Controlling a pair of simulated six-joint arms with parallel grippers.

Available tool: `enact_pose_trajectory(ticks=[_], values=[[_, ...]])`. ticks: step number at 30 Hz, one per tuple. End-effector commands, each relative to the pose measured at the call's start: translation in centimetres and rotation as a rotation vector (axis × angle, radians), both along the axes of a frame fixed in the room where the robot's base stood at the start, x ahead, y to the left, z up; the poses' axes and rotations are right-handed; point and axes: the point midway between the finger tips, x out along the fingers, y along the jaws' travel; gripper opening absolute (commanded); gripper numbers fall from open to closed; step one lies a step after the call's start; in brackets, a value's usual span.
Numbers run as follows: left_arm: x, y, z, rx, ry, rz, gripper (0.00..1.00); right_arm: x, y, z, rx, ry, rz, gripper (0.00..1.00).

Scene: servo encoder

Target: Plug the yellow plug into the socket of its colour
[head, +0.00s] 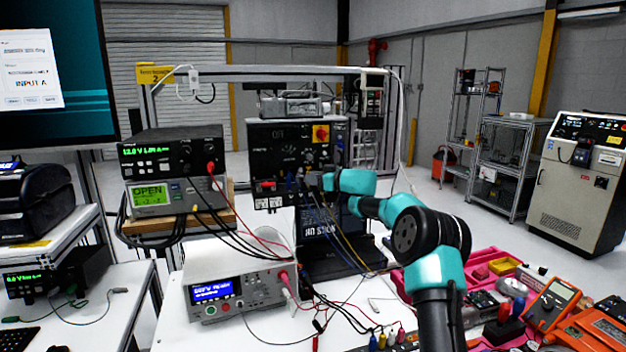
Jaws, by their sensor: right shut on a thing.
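My right gripper (312,181) is shut at the front of the black panel (268,150), at its lower right. A yellow lead (345,240) runs up from the table to just below the fingers, beside a blue lead. The yellow plug in the grip is too small and covered to make out. I cannot tell whether it touches the panel or sits in a socket. The yellow socket cannot be picked out. My left gripper is not in view.
A bench meter (228,290) and stacked power supplies (172,152) stand left of the panel, with black and red leads draped between. Small coloured plugs (390,338) lie at the front edge. A pink tray (485,262) and orange multimeter (552,303) are at right.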

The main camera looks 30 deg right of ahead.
Motion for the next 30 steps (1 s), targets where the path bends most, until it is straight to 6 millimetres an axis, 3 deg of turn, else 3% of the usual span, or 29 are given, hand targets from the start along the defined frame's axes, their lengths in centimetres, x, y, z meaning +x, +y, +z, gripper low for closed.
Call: enact_pose_trajectory(ticks=[27,28,30], values=[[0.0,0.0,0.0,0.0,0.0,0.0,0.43,0.0,-0.01,-0.42,0.0,0.0,0.0,0.0],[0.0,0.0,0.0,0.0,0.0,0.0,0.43,0.0,-0.01,-0.43,0.0,0.0,0.0,0.17],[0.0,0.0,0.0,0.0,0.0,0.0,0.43,0.0,-0.01,-0.43,0.0,0.0,0.0,0.23]])
